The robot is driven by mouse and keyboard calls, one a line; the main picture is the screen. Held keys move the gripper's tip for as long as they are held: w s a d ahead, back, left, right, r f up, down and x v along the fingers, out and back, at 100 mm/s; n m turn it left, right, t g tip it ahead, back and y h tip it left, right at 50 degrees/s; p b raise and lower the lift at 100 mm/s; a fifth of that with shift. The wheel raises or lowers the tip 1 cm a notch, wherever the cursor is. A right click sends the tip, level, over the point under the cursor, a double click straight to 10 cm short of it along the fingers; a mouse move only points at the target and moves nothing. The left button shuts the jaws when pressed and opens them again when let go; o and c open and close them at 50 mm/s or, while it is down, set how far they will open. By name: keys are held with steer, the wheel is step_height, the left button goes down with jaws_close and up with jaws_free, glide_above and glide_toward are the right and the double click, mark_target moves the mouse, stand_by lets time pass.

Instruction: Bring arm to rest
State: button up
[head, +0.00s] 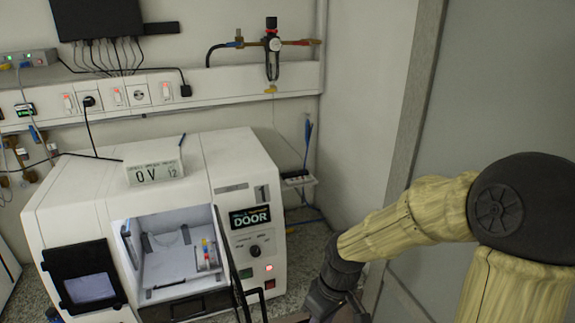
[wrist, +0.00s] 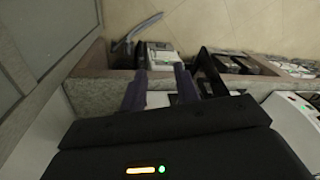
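My arm, in a yellowish sleeve, bends in from the right side of the head view, its wrist hanging down at the bottom. My gripper (wrist: 160,86) shows in the wrist view with its two dark fingers apart and nothing visible between them. It is over or near the edge of a grey speckled worktop (wrist: 95,92). In the head view the fingertips are out of sight below the frame. The wrist is to the right of the white machine (head: 85,205), apart from it.
The machine's chamber (head: 175,262) stands open, with a small coloured item (head: 207,252) inside. A DOOR panel (head: 250,217) is at its right. A wall rail (head: 200,88) carries sockets and a regulator (head: 272,45). A grey partition (head: 490,90) stands behind my arm. Tiled floor (wrist: 240,25) shows beyond the worktop.

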steer(key=s+d+f+m+t+h+b, duration=0.1)
steer(key=s+d+f+m+t+b, duration=0.2)
steer(key=d+f+m+b, duration=0.2)
steer(key=d+m+b, duration=0.2)
steer(key=d+m, duration=0.1)
steer(key=shift+s+f+h, duration=0.2)
steer(key=shift+s+h, duration=0.1)
steer(key=shift+h, duration=0.1)
steer(key=shift+w, duration=0.1)
